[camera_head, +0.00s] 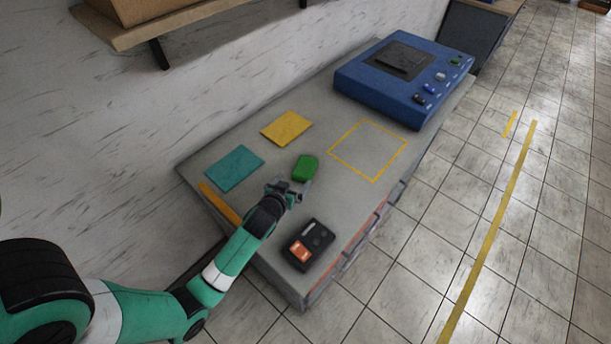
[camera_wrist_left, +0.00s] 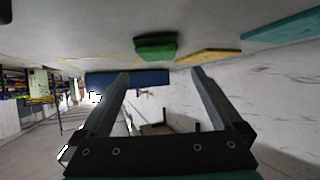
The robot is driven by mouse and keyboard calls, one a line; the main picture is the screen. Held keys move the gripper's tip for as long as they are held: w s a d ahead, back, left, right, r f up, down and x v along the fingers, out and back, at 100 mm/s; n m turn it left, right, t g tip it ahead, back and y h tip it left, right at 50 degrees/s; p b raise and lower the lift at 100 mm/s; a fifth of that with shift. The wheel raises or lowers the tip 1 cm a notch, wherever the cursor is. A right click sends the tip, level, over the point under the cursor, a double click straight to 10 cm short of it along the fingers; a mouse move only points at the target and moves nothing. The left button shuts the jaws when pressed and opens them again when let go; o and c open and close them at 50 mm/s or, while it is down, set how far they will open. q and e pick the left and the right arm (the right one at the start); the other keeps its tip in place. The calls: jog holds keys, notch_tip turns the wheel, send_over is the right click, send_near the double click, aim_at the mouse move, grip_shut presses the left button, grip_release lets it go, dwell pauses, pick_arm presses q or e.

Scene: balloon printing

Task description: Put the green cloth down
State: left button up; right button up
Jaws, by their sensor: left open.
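The green cloth (camera_head: 306,168) is a small folded block lying on the grey worktable, left of the yellow outlined square. My left gripper (camera_head: 289,190) is just on the near side of the cloth, with its jaws open and nothing held between them. In the left wrist view the cloth (camera_wrist_left: 156,46) shows beyond the fingertips of the left gripper (camera_wrist_left: 160,74), resting on the table surface and apart from both fingers. My right gripper is in neither view.
A teal sheet (camera_head: 234,168) and a yellow sheet (camera_head: 286,128) lie behind the cloth. A black and orange device (camera_head: 308,245) sits near the front edge. A blue machine (camera_head: 400,78) stands at the far end. The yellow outlined square (camera_head: 368,149) is empty.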

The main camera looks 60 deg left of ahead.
aim_at(305, 167)
pick_arm(q)
jog(key=b+x, duration=0.2)
jog(key=x, duration=0.4)
jog(key=shift+w+r+b, duration=0.1)
jog(key=shift+w+b, duration=0.05)
jog(key=shift+b, duration=0.15)
jog(key=shift+w+a, duration=0.15)
jog(key=shift+a, duration=0.05)
jog(key=shift+w+a+f+b, duration=0.15)
jog(key=shift+w+f+b, duration=0.05)
jog(key=shift+f+b, duration=0.1)
jog(key=b+x, duration=0.2)
jog(key=x, duration=0.2)
jog(key=shift+w+r, duration=0.1)
jog(key=shift+w, duration=0.05)
jog(key=shift+w+a, duration=0.15)
